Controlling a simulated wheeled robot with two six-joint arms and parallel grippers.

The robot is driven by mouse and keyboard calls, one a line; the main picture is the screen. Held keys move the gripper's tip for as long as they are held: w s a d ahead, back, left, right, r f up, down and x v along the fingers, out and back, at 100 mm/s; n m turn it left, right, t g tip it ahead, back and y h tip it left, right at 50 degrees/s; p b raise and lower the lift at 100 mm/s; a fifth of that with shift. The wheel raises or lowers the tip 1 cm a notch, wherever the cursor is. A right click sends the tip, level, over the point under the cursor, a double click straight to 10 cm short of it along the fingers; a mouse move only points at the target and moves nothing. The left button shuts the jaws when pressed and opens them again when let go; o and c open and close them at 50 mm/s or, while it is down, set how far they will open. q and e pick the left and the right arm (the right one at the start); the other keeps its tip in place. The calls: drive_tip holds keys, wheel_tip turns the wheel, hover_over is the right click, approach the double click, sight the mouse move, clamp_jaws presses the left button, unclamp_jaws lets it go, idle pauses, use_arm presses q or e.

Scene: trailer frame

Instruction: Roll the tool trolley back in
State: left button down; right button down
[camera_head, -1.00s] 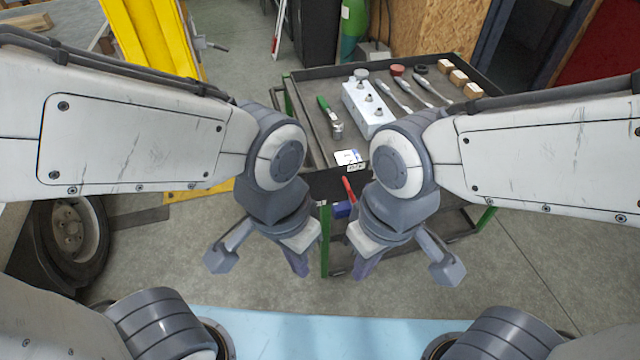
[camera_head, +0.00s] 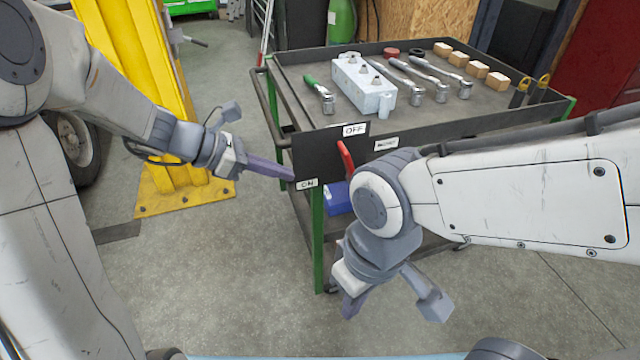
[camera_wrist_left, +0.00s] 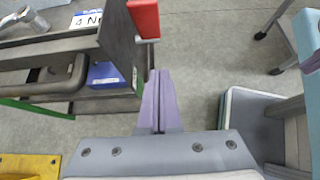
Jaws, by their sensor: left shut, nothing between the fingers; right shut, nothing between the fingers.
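The tool trolley (camera_head: 412,125) stands ahead, right of centre, with a dark top tray, green legs and a bar handle (camera_head: 268,105) on its left side. A red lever (camera_head: 345,158) is on its front panel, between an OFF label (camera_head: 354,129) above and an ON label (camera_head: 307,184) below left. The lever also shows in the left wrist view (camera_wrist_left: 145,18). My left gripper (camera_head: 292,176) is shut and empty, its tips close to the panel near the ON label; contact cannot be told. My right gripper (camera_head: 348,314) is shut and empty, low in front of the trolley.
A blue box (camera_head: 338,198) is on the lower shelf. A yellow post (camera_head: 150,90) with a floor plate and a tyre (camera_head: 78,140) stand left. Floor between post and trolley is clear.

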use_arm(q)
drive_tip(key=w+d+f+b, duration=0.1)
drive_tip(key=d, duration=0.2)
drive_tip(key=w+d+f, duration=0.1)
drive_tip(key=d, duration=0.3)
drive_tip(key=w+d+f+b, duration=0.1)
drive_tip(key=d+f, duration=0.1)
drive_tip(key=d, duration=0.2)
drive_tip(key=shift+w+f+b, duration=0.1)
drive_tip(key=shift+w+b, duration=0.15)
drive_tip(key=shift+b, duration=0.1)
drive_tip(key=shift+d, duration=0.1)
